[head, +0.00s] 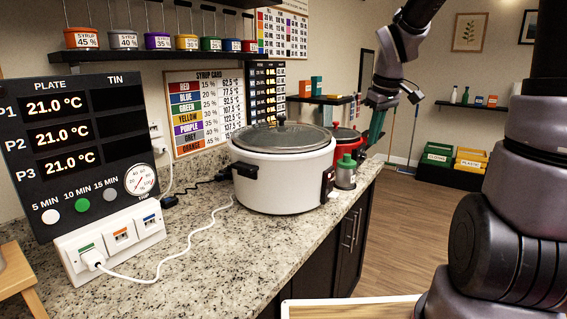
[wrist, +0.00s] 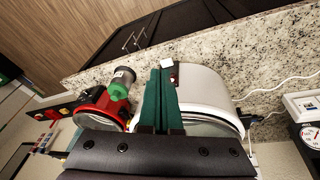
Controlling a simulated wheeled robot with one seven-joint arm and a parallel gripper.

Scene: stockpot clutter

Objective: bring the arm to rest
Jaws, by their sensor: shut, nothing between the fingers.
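My gripper (head: 375,127) hangs from my raised arm at the right of the counter in the head view, above the counter's right edge. Its green fingers are together with nothing between them, and they also show in the wrist view (wrist: 161,95). A large white pot (head: 283,178) with a glass lid stands on the counter, left of the gripper. It also shows in the wrist view (wrist: 205,88), partly hidden by the fingers. The gripper appears apart from the pot.
A grey canister with a green top (head: 345,172) and a red pot (head: 345,139) stand right of the white pot. A panel (head: 85,150) and power strip (head: 110,242) are at left. A white cable (head: 190,240) crosses the granite counter (head: 230,270).

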